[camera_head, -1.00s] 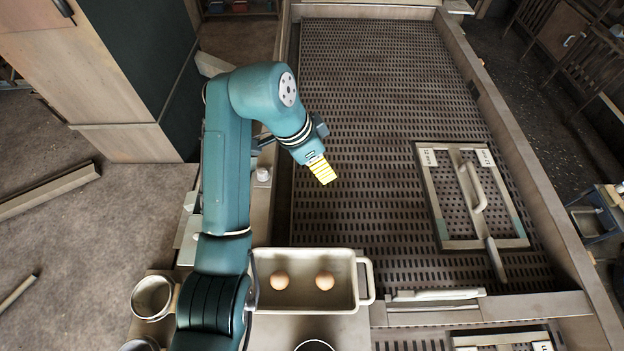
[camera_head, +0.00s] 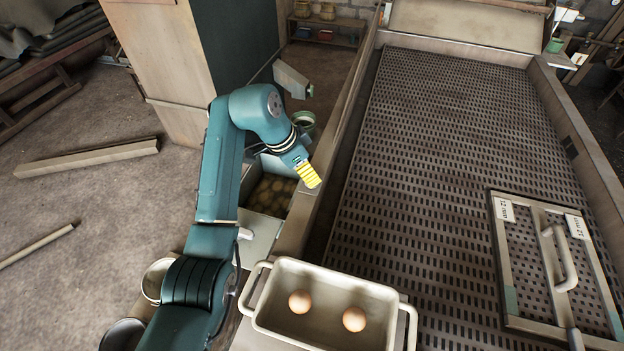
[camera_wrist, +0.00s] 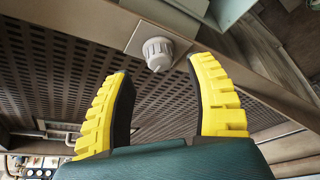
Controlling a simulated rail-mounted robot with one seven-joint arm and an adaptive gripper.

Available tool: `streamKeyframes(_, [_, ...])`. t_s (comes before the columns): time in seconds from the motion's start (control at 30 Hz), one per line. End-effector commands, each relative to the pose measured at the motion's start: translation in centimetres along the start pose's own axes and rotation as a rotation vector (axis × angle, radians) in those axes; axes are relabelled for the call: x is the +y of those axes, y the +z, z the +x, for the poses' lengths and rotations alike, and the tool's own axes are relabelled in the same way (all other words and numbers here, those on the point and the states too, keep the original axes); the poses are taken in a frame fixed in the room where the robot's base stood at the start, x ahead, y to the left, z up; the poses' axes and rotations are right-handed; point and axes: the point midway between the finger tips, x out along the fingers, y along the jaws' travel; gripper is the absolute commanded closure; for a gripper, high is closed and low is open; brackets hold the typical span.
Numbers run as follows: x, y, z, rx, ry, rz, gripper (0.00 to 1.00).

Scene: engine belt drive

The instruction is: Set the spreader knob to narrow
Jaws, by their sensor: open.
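The knob (camera_wrist: 158,50) is pale grey with a ribbed rim and sits on a light square plate (camera_wrist: 150,38) in the wrist view. I cannot make out its pointer or any setting marks. My gripper (camera_wrist: 160,66) is open, its two yellow ribbed fingers apart and nothing between them. The knob shows just beyond the fingertips, between them in the picture, and looks untouched. In the head view my gripper (camera_head: 313,183) hangs by the left side rail of the slatted bed; I cannot pick out the knob there.
The slatted bed (camera_head: 440,130) fills the right side, with a framed, handled panel (camera_head: 507,262) on it. A handled tray (camera_head: 378,310) holding two round brown things stands in front. A bin of roundish things (camera_head: 270,193) lies left of the rail. A tall cabinet (camera_head: 160,70) stands behind my arm.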

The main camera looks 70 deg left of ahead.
Motion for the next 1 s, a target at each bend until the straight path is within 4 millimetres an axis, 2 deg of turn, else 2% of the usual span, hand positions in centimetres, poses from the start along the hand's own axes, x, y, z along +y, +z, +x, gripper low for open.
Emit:
streamKeyframes(0.1, [0.1, 0.0, 2.3, -0.002, 0.003, 0.001, 0.44])
streamKeyframes(0.2, [0.0, 0.0, 3.5, -0.001, 0.0, 0.001, 0.44])
streamKeyframes(0.33, [0.0, 0.0, 4.2, -0.001, 0.0, 0.001, 0.44])
streamKeyframes(0.57, [0.0, 0.0, 4.2, -0.001, -0.001, 0.001, 0.44])
streamKeyframes(0.83, [0.0, 0.0, 4.2, 0.0, 0.0, 0.0, 0.96])
streamKeyframes(0.87, [0.0, 0.0, 4.2, 0.0, 0.0, 0.0, 1.0])
streamKeyframes(1.0, [0.0, 0.0, 4.2, -0.001, 0.0, 0.0, 1.0])
